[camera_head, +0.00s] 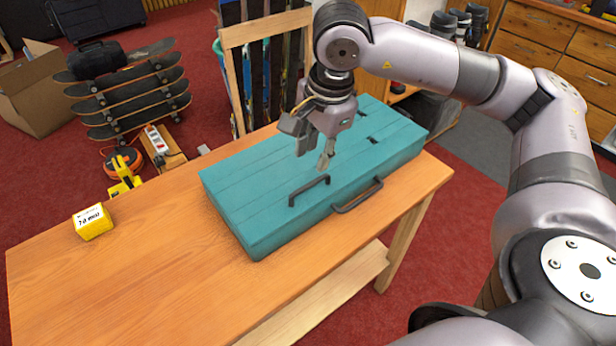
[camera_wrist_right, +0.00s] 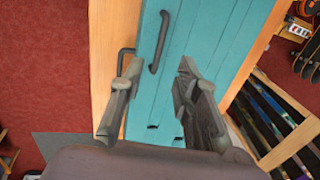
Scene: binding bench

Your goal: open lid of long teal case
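The long teal case (camera_head: 250,205) lies shut on the wooden table. It has a dark handle on the lid top (camera_head: 309,190) and a second dark handle on its front side (camera_head: 357,196). My right gripper (camera_head: 313,157) is above the lid, behind the lid handle, pointing down, with its fingers apart and empty. In the right wrist view the open fingers (camera_wrist_right: 155,85) frame part of the teal lid (camera_wrist_right: 200,40), and the lid handle (camera_wrist_right: 159,42) lies beyond them. My left gripper is not in view.
A yellow box (camera_head: 93,222) stands on the table's left part. The wooden table (camera_head: 150,260) is clear between the box and the case. A skateboard rack (camera_head: 130,95) and a wooden ski rack (camera_head: 262,70) stand behind the table.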

